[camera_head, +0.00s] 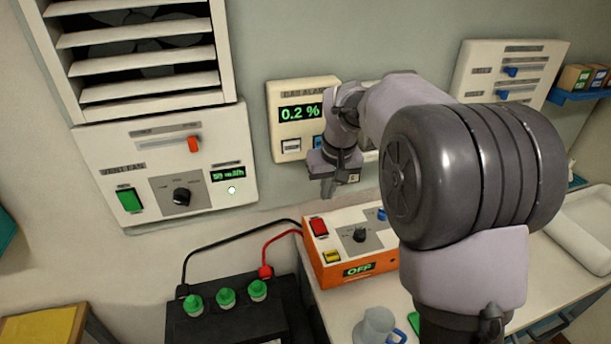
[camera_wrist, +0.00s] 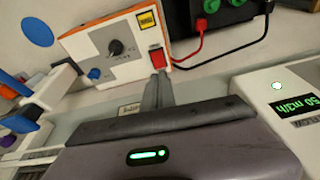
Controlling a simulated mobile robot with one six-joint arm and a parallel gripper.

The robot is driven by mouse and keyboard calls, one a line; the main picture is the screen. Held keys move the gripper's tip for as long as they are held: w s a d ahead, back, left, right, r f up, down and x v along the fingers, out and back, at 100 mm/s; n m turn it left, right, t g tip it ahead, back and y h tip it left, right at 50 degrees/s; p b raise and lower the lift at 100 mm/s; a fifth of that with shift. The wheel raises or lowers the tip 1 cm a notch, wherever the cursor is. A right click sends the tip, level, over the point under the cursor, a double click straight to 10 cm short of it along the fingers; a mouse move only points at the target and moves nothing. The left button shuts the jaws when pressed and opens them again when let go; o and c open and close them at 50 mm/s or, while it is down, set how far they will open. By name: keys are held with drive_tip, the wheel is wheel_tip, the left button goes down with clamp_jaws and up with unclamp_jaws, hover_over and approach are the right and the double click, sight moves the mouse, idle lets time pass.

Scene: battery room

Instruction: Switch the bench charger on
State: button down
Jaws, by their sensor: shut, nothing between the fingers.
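The bench charger (camera_head: 382,272) is an orange box with a white and grey top panel on the bench, and its green display (camera_head: 359,270) reads OFF. A black knob (camera_head: 360,235) and a blue knob (camera_head: 382,214) sit to the right. My gripper (camera_head: 328,188) is shut and empty, pointing down above the charger's back left. In the wrist view its fingertips (camera_wrist: 162,78) appear right by the red switch (camera_wrist: 157,58); whether they touch cannot be told.
A black battery (camera_head: 228,315) with green caps stands left of the charger, joined by black and red cables. A vent fan panel (camera_head: 160,212) and a gas alarm (camera_head: 290,95) hang on the wall behind. A clear jug (camera_head: 376,328) stands in front of the charger.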

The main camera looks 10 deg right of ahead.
drive_tip(key=shift+w+d+f+n, duration=0.25)
drive_tip(key=shift+w+f+n, duration=0.05)
drive_tip(key=shift+w+f, duration=0.75)
drive_tip(key=b, duration=0.4)
approach(321, 229)
drive_tip(key=x, duration=0.5)
drive_tip(key=shift+w+a+f, duration=0.1)
drive_tip(key=shift+w, duration=0.3)
drive_tip(key=shift+s+f, duration=0.15)
drive_tip(key=shift+f, duration=0.5)
